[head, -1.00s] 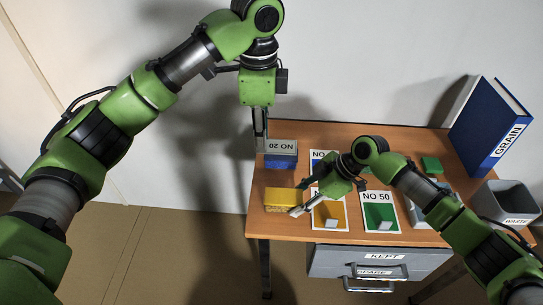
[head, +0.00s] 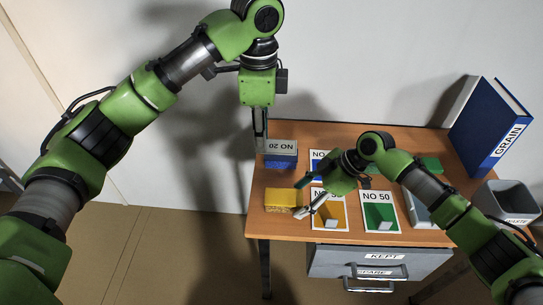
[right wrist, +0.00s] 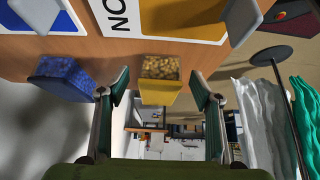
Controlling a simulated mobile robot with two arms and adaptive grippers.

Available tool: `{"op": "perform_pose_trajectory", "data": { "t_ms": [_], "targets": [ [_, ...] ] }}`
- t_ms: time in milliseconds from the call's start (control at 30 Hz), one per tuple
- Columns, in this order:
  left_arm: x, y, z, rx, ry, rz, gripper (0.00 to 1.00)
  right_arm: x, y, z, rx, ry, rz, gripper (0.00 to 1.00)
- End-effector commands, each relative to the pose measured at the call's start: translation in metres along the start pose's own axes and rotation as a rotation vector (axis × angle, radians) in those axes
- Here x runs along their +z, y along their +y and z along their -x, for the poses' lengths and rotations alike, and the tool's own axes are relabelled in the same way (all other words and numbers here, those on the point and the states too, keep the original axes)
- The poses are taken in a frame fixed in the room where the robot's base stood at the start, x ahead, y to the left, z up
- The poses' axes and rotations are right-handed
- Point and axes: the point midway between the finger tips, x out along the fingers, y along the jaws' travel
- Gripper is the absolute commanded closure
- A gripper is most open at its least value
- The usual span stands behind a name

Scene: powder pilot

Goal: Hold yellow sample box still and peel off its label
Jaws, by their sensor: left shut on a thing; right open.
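The yellow sample box (head: 281,196) stands on the left front of the table, its front face grainy. No label shows on the sides I see. In the right wrist view it (right wrist: 160,96) lies ahead, between the fingertips and apart from them. My right gripper (head: 304,198) is open and empty just right of the box; its spread fingers also show in the right wrist view (right wrist: 160,90).
Cards lie right of the yellow box, including a yellow one (head: 337,221) and the green NO 50 card (head: 380,198). A blue GRAIN binder (head: 487,125) and a grey WASTE bin (head: 507,199) stand at the right. KEPT and SPARE drawers (head: 430,262) hang below the table front.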

Motion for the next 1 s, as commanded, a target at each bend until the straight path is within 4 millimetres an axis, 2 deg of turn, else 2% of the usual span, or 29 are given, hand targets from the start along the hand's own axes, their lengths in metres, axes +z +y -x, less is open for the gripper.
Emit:
{"op": "perform_pose_trajectory", "data": {
  "t_ms": [633,1000],
  "targets": [
    [0.000,0.000,0.000,0.000,0.000,0.000,0.90,0.001,0.000,0.052,0.000,0.000,0.000,0.41],
    [0.000,0.000,0.000,0.000,0.000,0.000,0.90,0.000,0.000,0.060,0.000,0.001,0.000,0.41]
  ]
}}
